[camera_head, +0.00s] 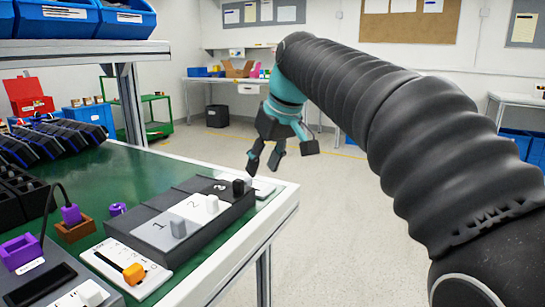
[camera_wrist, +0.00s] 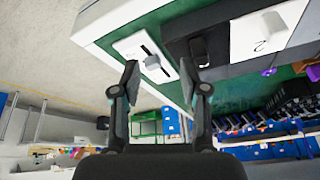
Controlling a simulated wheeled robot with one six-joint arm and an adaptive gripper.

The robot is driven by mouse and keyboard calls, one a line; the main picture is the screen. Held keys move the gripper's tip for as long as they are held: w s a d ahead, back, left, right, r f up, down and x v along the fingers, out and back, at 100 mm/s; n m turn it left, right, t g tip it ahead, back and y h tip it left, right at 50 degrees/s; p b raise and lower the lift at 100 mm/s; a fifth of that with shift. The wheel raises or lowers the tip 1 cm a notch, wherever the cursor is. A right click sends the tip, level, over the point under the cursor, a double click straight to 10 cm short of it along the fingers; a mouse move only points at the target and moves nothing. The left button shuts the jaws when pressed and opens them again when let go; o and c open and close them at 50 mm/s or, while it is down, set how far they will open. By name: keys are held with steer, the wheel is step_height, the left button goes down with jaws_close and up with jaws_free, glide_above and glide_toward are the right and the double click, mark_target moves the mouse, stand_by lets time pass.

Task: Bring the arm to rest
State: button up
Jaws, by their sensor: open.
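My gripper (camera_head: 277,158) hangs open and empty beyond the right end of the green-topped table, above the floor in the head view. In the wrist view my gripper (camera_wrist: 163,82) also shows its two fingers apart, with nothing between them. The rotary switch box (camera_head: 165,230) lies on the table, with grey, white and black panels numbered 1 and 2. Its black knob (camera_head: 238,187) is at the far end, nearest my gripper. A white slider plate (camera_wrist: 146,58) shows beside the box in the wrist view. My fingers appear apart from all of these.
The green table (camera_head: 135,165) carries an orange-knobbed slider (camera_head: 134,273), a purple plug (camera_head: 71,214) and black bins on the left. Blue bins (camera_head: 125,20) sit on a shelf above. The floor (camera_head: 330,230) right of the table is clear.

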steer(key=s+d+f+m+t+h, duration=0.1)
steer(key=s+d+f+m, duration=0.2)
steer(key=s+d+f, duration=0.5)
steer(key=s+d+f+m+t+h+p, duration=0.1)
steer(key=s+d+f+m, duration=0.3)
steer(key=s+d+f, duration=0.5)
steer(key=shift+s+d+f+h, duration=0.3)
steer(key=shift+s+f+h, duration=0.4)
steer(key=shift+s+f, duration=2.2)
